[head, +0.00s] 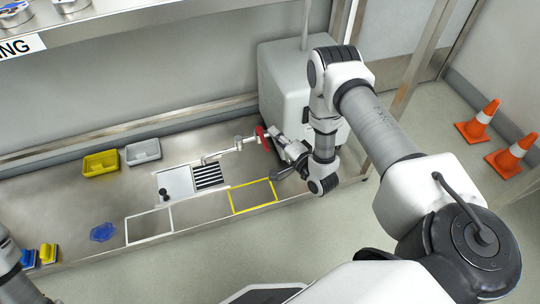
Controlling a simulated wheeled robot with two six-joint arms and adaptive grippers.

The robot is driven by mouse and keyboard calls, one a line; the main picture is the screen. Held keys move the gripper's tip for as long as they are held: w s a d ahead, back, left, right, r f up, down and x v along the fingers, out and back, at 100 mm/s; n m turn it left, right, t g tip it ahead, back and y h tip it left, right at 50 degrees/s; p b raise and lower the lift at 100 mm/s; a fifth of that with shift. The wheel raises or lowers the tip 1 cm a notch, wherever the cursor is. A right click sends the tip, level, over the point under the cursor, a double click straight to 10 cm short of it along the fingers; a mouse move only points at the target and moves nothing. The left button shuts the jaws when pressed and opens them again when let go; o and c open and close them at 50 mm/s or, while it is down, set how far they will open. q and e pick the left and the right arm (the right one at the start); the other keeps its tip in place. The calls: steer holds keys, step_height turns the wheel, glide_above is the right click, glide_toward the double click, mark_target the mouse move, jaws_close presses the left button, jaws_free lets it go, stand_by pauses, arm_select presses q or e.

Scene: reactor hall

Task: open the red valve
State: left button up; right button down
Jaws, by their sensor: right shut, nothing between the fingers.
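The red valve (263,138) is a small red handle at the right end of a metal pipe (235,146), in front of a pale grey box-shaped unit (285,75). My right gripper (276,136) is shut and empty, close to the right side of the red handle. I cannot tell whether it touches the handle. Part of my left arm shows in the lower left corner; its gripper is out of view.
The steel bench holds a yellow bin (101,164), a grey bin (143,151), a white panel (175,184) beside a striped grille (208,175), and a blue item (103,232). A yellow outlined rectangle (232,203) is empty. Orange cones (478,121) stand on the floor at right.

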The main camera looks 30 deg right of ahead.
arm_select(q)
step_height(320, 180, down, 13)
steer(key=b, duration=1)
steer(key=shift+w, duration=0.25)
arm_select(e)
steer(key=s+d+f, duration=0.1)
steer(key=d+f, duration=0.1)
steer(key=f, duration=0.6)
steer(key=s+d+f+h, duration=0.1)
steer(key=d+f, duration=0.1)
steer(key=f, duration=0.6)
steer(key=shift+s+d+f+m+g+h, duration=0.15)
steer(key=shift+d+f+m+g+h, duration=0.15)
steer(key=shift+d+m, duration=0.1)
steer(key=b, duration=0.5)
glide_toward(263, 140)
steer(key=w+d+f, duration=0.1)
steer(key=w+d, duration=0.1)
steer(key=w, duration=0.3)
arm_select(q)
step_height(263, 140, down, 4)
steer(key=shift+w+a+f, duration=0.1)
steer(key=shift+f, duration=0.15)
arm_select(e)
steer(key=shift+w+d, duration=0.15)
steer(key=shift+w, duration=0.35)
